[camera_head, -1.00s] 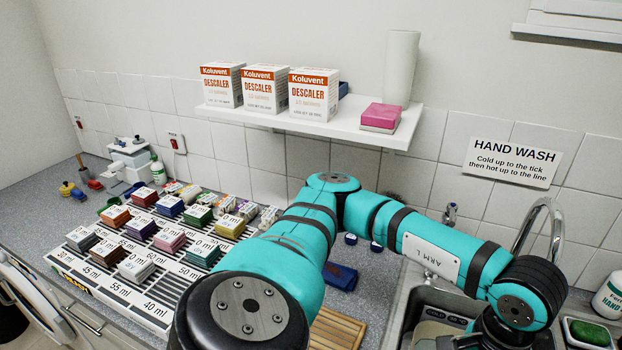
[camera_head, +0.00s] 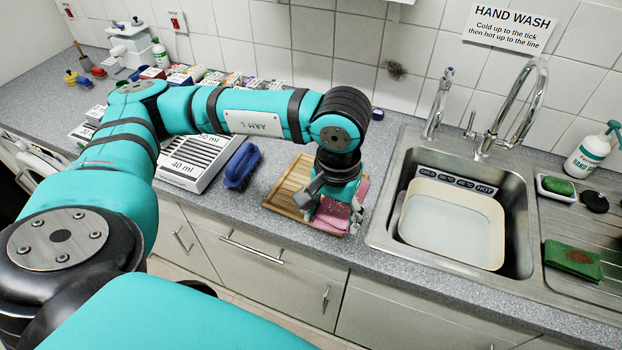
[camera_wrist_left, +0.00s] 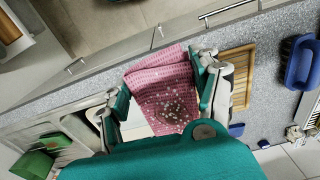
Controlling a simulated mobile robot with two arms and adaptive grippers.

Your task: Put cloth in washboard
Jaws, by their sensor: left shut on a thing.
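My left gripper (camera_head: 333,208) is shut on a pink checked cloth (camera_head: 329,219) with a dark stain. The cloth shows more fully between the fingers in the left wrist view (camera_wrist_left: 163,88), with pale specks on it. In the head view, gripper and cloth are at the right front part of a slatted wooden board (camera_head: 287,186), which looks like the washboard. They hide part of the board. I cannot tell whether the cloth touches it. My right gripper is out of view.
A sink with a cream basin of water (camera_head: 452,228) lies to the right of the board. A blue brush-like object (camera_head: 241,166) lies to its left.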

